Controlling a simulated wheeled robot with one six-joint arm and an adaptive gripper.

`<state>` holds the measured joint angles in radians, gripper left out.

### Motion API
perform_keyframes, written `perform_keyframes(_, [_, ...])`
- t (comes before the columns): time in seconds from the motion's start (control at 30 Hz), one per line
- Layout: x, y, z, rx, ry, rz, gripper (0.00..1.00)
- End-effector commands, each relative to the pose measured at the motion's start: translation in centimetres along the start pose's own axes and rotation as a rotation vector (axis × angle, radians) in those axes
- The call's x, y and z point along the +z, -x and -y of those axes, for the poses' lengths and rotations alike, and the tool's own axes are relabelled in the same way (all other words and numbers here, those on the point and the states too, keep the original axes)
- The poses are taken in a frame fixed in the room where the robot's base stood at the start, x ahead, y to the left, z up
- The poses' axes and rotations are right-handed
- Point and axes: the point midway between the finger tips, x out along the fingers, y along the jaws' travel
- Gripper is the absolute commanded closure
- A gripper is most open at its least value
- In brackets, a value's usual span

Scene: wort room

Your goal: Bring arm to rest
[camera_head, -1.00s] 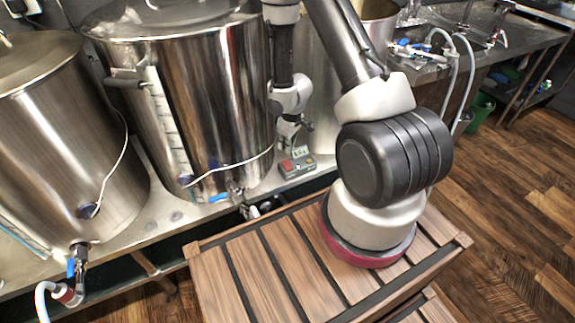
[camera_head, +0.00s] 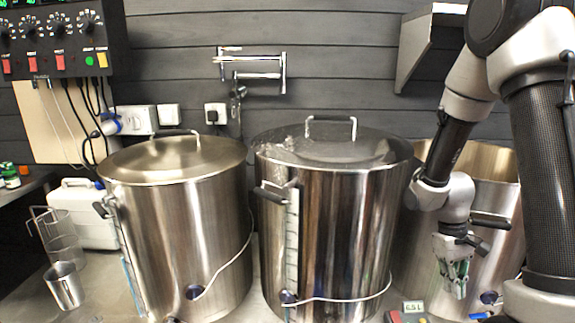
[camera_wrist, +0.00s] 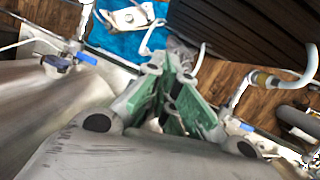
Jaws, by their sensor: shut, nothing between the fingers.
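My gripper (camera_head: 456,284) hangs pointing down at the right of the head view, at the end of my bent arm. It is in front of the right kettle (camera_head: 490,250) and to the right of the middle kettle (camera_head: 335,225). Its fingers are together with nothing held. In the wrist view the gripper (camera_wrist: 176,66) shows green finger pads converging. A curved steel surface (camera_wrist: 60,110) fills the near left of that view. Whether the gripper touches the right kettle cannot be told.
The left kettle (camera_head: 180,235) and middle kettle have lids with handles; the right one looks open. A small meter (camera_head: 412,307) sits below my gripper. A metal cup (camera_head: 64,285) and a white jug (camera_head: 85,213) stand at left. A wall shelf (camera_head: 428,45) juts out above right.

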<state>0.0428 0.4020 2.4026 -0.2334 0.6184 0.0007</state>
Motion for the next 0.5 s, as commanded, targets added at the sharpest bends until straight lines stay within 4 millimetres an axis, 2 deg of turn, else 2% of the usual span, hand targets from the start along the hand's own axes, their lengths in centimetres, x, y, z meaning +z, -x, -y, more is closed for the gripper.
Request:
perform_keyframes(0.03, [1.4, 2.5, 0.1, -0.002, -0.028, -0.022, 1.0])
perform_keyframes(0.2, [6.5, 8.9, 1.3, -0.033, -0.108, -0.088, 1.0])
perform_keyframes(0.3, [9.3, 11.9, 2.2, -0.054, -0.142, -0.15, 1.0])
perform_keyframes(0.5, [14.0, 16.7, 3.9, -0.089, -0.181, -0.338, 1.0])
